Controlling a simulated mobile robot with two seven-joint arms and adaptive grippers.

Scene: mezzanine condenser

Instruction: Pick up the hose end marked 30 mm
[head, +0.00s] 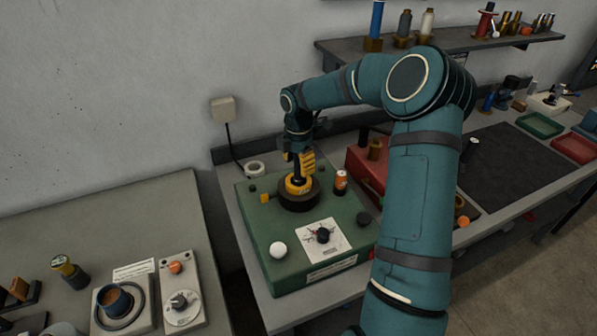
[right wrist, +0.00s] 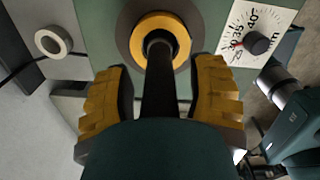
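My right gripper (head: 300,165) points down over a green bench unit (head: 263,255). A black upright shaft (right wrist: 158,80) stands between its two yellow fingers, with a gap on each side, so the gripper (right wrist: 160,92) is open around it. The shaft rises from a yellow ring (head: 297,185) on a dark round base (head: 299,201). The ring also shows in the right wrist view (right wrist: 182,35). I cannot read a 30 mm mark on any hose end, nor tell whether this shaft is one. My left gripper is in neither view.
Around the base stand an orange can (head: 341,182), a white ball knob (head: 278,250) and a dial card (head: 340,236). A red box (head: 358,170) stands to the right. A white tape roll (head: 255,169) lies behind. A left table holds a control box (head: 180,290).

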